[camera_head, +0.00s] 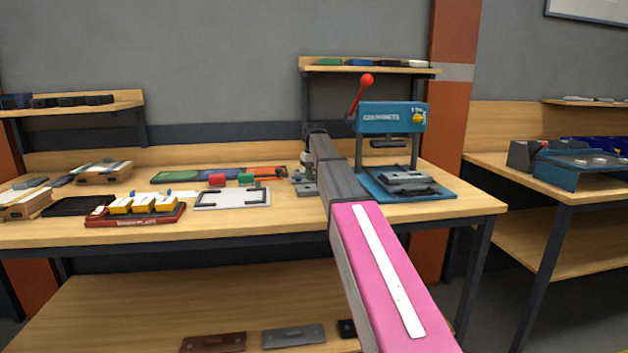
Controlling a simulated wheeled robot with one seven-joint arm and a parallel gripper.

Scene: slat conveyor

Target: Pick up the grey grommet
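My arm reaches from the bottom of the view over the bench, and its far end bends down behind the dark arm link. My gripper (303,177) is small and partly hidden there, low over the bench, left of the blue press (391,117). I cannot see whether its fingers are apart or hold anything. I cannot pick out the grey grommet for sure. A small grey piece (258,184) stands at the back edge of a pale frame (203,206), left of the gripper, but its shape is too small to tell.
A red tray (135,219) with yellow-and-white blocks and a black tray (72,207) lie on the left of the wooden bench (290,222). The press, with a red lever (362,90), stands close on the right. A second table (520,177) is further right.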

